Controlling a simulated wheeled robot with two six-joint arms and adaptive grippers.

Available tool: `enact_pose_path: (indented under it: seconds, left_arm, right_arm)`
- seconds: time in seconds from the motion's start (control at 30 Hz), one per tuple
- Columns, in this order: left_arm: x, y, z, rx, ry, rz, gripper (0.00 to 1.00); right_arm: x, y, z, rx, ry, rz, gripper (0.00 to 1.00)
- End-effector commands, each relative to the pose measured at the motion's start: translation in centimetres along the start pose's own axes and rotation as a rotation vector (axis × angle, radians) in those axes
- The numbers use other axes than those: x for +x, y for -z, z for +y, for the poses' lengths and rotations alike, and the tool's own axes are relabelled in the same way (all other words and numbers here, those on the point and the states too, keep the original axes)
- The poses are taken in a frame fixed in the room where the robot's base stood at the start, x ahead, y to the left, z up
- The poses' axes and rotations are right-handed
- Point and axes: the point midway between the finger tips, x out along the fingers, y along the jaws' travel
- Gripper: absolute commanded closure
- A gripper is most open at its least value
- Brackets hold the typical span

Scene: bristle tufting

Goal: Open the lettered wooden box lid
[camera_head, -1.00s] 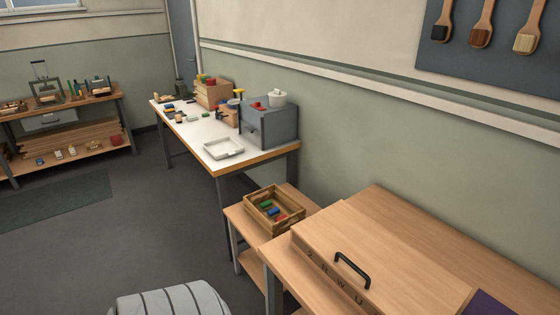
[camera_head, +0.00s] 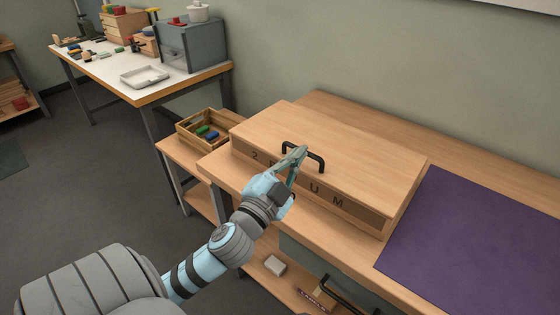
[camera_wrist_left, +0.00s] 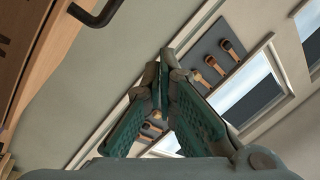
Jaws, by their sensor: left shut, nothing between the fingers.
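The lettered wooden box (camera_head: 385,222) stands on the wooden bench, its lid (camera_head: 340,135) lying flat and closed. Letters run along its front; my gripper hides some of them. A black bar handle (camera_head: 318,160) sits on the lid near its front edge. My left gripper (camera_head: 301,151) is shut and empty, in front of the handle in the head view; I cannot tell whether it touches. In the left wrist view the gripper's fingers (camera_wrist_left: 163,62) meet at the tips, and the handle (camera_wrist_left: 97,14) shows at the top left, apart from them. My right gripper is not in view.
A purple mat (camera_head: 480,240) lies right of the box on the bench. A small crate (camera_head: 205,130) with coloured pieces stands on a lower shelf to the left. A white table (camera_head: 110,68) with a tray (camera_head: 145,77) is behind. A drawer handle (camera_head: 345,295) is below the bench.

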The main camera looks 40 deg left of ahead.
Motion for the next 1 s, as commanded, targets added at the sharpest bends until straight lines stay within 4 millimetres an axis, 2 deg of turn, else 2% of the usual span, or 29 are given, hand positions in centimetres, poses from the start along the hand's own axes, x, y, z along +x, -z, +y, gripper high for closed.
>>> enact_pose_path:
  seconds: [0.03, 0.07, 0.1, 0.13, 0.17, 0.2, 0.23, 0.27, 0.3, 0.33, 0.37, 0.4, 0.5, 0.6, 0.67, 0.77, 1.0]
  left_arm:
    - [1.1, 4.2, -1.8, 0.107, 0.038, 0.184, 1.0]
    - [1.4, 7.0, -2.4, 0.187, 0.053, 0.313, 1.0]
    - [1.2, 10.6, -2.6, 0.313, 0.059, 0.49, 1.0]
    - [0.8, 13.0, -2.3, 0.421, 0.05, 0.623, 1.0]
    - [0.1, 15.0, -1.5, 0.544, 0.027, 0.755, 1.0]
    - [-0.9, 16.6, 0.2, 0.733, -0.031, 0.918, 1.0]
    - [-1.5, 16.6, 1.8, 0.893, -0.099, 1.025, 1.0]
    - [-1.9, 15.7, 3.2, 1.066, -0.188, 1.107, 1.0]
    - [-1.8, 12.8, 4.5, 1.299, -0.337, 1.168, 1.0]
    - [-1.3, 10.0, 4.6, 1.466, -0.463, 1.171, 1.0]
    - [-0.7, 6.9, 3.9, 1.615, -0.594, 1.141, 1.0]
    - [0.1, 3.0, 2.1, 1.777, -0.759, 1.063, 1.0]
    - [1.0, -3.3, -3.5, 1.996, -1.05, 0.832, 1.0]
    - [1.0, -5.7, -6.3, 2.057, -1.171, 0.705, 1.0]
    - [1.1, -6.2, -6.6, 2.064, -1.192, 0.682, 1.0]
    - [1.6, -6.9, -5.7, 2.062, -1.194, 0.684, 1.0]
    - [3.6, -9.4, -2.2, 2.058, -1.193, 0.689, 1.0]
  right_arm:
    - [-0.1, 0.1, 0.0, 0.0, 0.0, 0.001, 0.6]
    - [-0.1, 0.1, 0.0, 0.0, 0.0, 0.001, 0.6]
    - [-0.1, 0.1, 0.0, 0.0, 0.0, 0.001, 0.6]
    - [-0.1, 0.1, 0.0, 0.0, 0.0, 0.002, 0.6]
    - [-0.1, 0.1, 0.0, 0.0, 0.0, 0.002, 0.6]
    - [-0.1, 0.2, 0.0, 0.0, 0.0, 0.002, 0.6]
    - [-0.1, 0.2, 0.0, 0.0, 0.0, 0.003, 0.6]
    - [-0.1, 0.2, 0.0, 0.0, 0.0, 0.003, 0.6]
    - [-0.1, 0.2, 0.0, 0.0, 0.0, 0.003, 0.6]
    - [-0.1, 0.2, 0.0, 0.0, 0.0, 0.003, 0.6]
    - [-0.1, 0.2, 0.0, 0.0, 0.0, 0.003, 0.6]
    - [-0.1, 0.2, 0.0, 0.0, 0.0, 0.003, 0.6]
    - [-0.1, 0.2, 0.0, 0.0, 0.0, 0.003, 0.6]
    - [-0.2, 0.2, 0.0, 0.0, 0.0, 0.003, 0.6]
    - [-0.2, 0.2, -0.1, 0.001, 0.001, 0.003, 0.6]
    - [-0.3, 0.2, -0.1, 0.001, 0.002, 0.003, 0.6]
    - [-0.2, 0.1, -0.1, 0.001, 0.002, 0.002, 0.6]
